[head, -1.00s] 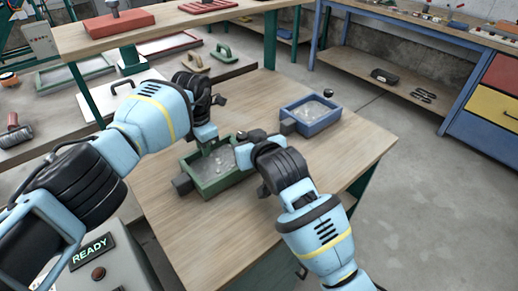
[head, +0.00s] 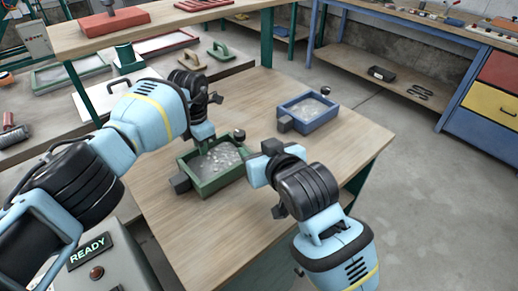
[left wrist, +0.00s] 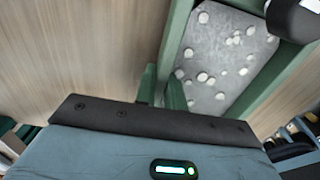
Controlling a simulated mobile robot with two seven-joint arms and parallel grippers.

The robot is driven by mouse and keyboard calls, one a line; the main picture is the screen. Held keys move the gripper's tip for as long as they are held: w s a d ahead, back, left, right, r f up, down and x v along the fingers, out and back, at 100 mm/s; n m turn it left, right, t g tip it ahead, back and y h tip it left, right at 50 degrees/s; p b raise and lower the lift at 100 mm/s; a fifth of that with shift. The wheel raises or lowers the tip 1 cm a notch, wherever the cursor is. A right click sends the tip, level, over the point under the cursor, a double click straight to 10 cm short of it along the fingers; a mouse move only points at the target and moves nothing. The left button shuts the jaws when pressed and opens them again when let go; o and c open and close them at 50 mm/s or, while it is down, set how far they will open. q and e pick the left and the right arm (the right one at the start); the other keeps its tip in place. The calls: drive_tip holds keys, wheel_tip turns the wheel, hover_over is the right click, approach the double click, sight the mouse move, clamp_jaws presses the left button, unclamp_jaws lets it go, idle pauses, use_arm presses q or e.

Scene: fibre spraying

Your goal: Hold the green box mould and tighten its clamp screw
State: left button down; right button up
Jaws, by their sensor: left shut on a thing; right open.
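The green box mould (head: 219,184) sits on the wooden table in the head view, filled with grey material and pale lumps. A dark block (head: 181,183) projects from its near left end. A round black knob (head: 240,135), apparently the clamp screw's, stands at its far end. My left gripper (head: 203,143) is shut on the mould's far left wall. The left wrist view shows the mould's green wall (left wrist: 176,42) running to my left gripper (left wrist: 161,92), and a black knob (left wrist: 294,18) at top right. My right gripper (head: 260,160) is open and empty, right of the mould and apart from the knob.
A blue box mould (head: 313,122) with a dark block and black knob stands farther back on the same table (head: 345,160). The table is clear between the moulds and to the right. A shelf with red tools (head: 116,22) is at the back left.

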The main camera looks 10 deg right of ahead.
use_arm(q)
drive_tip(key=c, duration=1.4)
unclamp_jaws()
drive_tip(key=shift+r, duration=0.15)
wheel_tip(320, 180, up, 12)
wheel_tip(320, 180, up, 7)
drive_tip(key=shift+b, duration=0.35)
use_arm(e)
drive_tip(key=shift+f, duration=0.9)
